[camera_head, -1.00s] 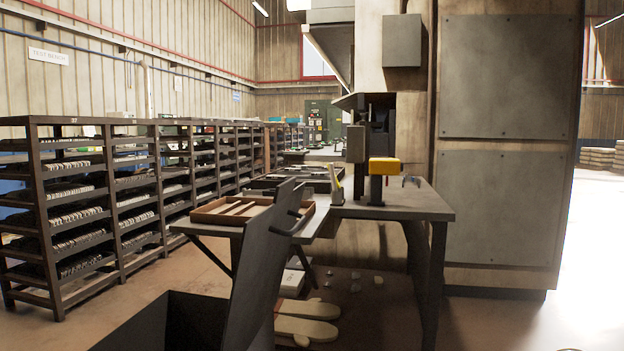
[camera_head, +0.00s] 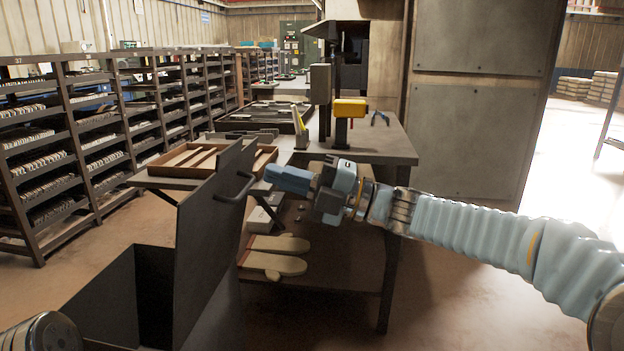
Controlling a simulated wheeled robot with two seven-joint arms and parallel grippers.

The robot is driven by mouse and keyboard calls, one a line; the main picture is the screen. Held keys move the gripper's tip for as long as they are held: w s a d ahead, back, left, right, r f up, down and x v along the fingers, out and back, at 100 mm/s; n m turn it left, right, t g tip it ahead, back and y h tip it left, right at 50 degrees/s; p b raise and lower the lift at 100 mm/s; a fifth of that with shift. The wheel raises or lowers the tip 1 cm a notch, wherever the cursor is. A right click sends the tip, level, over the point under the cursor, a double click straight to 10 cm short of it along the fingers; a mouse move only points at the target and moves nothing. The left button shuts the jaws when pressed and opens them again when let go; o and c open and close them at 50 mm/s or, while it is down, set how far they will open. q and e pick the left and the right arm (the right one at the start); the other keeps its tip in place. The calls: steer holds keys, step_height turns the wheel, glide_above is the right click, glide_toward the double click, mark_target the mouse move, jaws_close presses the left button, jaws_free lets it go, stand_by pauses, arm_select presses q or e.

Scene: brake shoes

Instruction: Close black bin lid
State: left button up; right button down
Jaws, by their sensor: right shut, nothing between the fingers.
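The black bin (camera_head: 105,300) stands at the lower left, with its dark inside showing. My right arm comes in from the right edge. My right gripper (camera_head: 285,178) is shut and empty, pointing left, just right of the lid's upper edge near the handle. Whether it touches the lid I cannot tell. A rounded dark part of my left arm shows in the bottom left corner; the left gripper is out of view.
A workbench (camera_head: 385,145) with a wooden tray (camera_head: 190,160) and a yellow-topped device (camera_head: 350,108) stands behind the lid. Gloves (camera_head: 275,262) lie on its lower shelf. Racks (camera_head: 85,145) line the left. Open floor (camera_head: 470,295) lies at the lower right.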

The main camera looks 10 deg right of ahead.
mark_target(228, 161)
steer(key=x, duration=0.5)
steer(key=shift+w+a+p, duration=0.15)
steer(key=shift+a+p, duration=0.2)
steer(key=shift+a, duration=0.05)
steer(key=shift+r, duration=0.1)
